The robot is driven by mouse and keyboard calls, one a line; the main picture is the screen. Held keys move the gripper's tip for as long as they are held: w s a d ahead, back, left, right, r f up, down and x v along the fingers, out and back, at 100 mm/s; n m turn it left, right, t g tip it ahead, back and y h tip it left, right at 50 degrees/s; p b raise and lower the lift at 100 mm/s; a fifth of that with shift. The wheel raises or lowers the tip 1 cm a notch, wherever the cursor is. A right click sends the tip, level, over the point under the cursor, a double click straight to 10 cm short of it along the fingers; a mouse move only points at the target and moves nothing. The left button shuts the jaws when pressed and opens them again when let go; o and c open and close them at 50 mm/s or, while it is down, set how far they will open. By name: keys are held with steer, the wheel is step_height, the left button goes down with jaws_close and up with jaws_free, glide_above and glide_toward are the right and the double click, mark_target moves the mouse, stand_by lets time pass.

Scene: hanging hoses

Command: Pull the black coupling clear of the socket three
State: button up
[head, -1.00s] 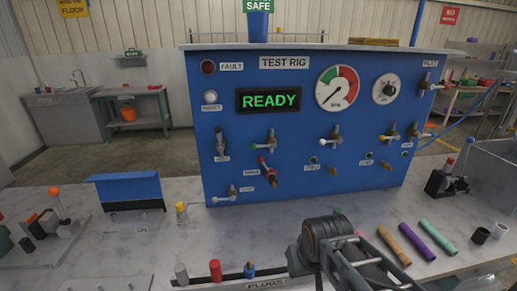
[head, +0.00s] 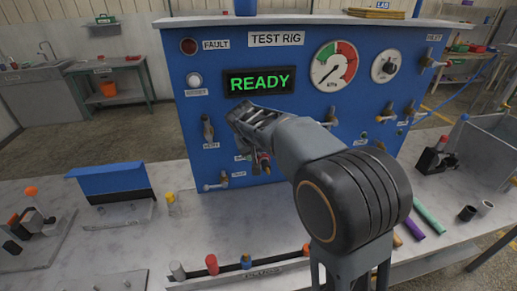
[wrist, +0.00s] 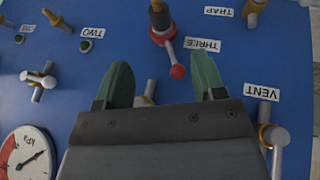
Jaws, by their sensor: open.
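The socket labelled THREE shows in the wrist view beside its white label (wrist: 203,45), which appears upside down. A brass fitting with a dark collar, seemingly the black coupling (wrist: 157,16), points to the top edge there and is partly cut off. A lever with a red ball (wrist: 177,71) sticks out from this fitting. My gripper (wrist: 163,68) is open and empty, its two green fingers apart, with the red ball between them in the picture and the coupling beyond. In the head view my gripper (head: 252,116) is in front of the blue panel, just above the red lever (head: 263,157).
The VENT valve (wrist: 270,137) is close to one finger in the wrist view. Another valve (wrist: 150,92) shows between the fingers. The socket TWO label (wrist: 91,32) is to the left. A plug rack (head: 240,269) lies on the bench (head: 120,245).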

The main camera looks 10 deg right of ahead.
mark_target(265, 165)
steer(key=p+x, duration=0.1)
steer(key=x, duration=1.1)
steer(key=shift+w+d+f, duration=0.1)
steer(key=shift+d+f, duration=0.05)
steer(key=shift+f, duration=0.2)
steer(key=c, duration=1)
